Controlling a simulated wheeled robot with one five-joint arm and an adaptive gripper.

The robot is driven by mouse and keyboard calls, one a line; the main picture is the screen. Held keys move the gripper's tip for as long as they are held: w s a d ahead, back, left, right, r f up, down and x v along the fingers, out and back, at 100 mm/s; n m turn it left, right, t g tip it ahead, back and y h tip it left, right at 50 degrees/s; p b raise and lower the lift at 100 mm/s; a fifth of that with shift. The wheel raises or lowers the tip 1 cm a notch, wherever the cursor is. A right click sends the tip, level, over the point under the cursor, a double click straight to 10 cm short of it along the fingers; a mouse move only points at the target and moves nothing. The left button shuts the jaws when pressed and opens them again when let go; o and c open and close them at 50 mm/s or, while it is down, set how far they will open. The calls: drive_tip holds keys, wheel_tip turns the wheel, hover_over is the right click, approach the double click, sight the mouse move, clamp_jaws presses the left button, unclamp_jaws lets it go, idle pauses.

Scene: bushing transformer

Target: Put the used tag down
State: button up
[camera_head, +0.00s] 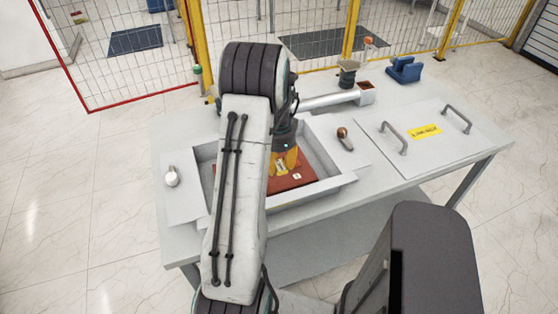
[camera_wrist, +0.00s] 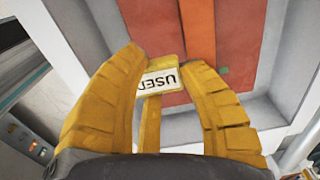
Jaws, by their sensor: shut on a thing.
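My gripper (camera_wrist: 165,95) has yellow ribbed fingers and is shut on the used tag (camera_wrist: 160,80). The tag is a small yellow piece with a white label reading "USED", upside down in the wrist view. In the head view my gripper (camera_head: 285,160) points down over the recessed grey tray (camera_head: 325,190) in the table, above a red-brown panel (camera_head: 300,183). The panel also fills the top middle of the wrist view (camera_wrist: 150,35). I cannot tell whether the tag touches it.
The grey table (camera_head: 355,165) carries a lid with two handles and a yellow label (camera_head: 426,131) on the right. A brown-topped knob (camera_head: 344,138), a white bulb-like item (camera_head: 172,176), a grey-green cup (camera_head: 347,73) and a blue block (camera_head: 404,69) stand around. A yellow-posted fence is behind.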

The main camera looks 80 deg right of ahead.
drive_tip(key=shift+f, duration=0.35)
drive_tip(key=shift+f+b, duration=0.35)
drive_tip(key=shift+b, duration=0.05)
drive_tip(key=shift+f, duration=0.3)
drive_tip(key=o, duration=0.8)
drive_tip(key=shift+r, duration=0.2)
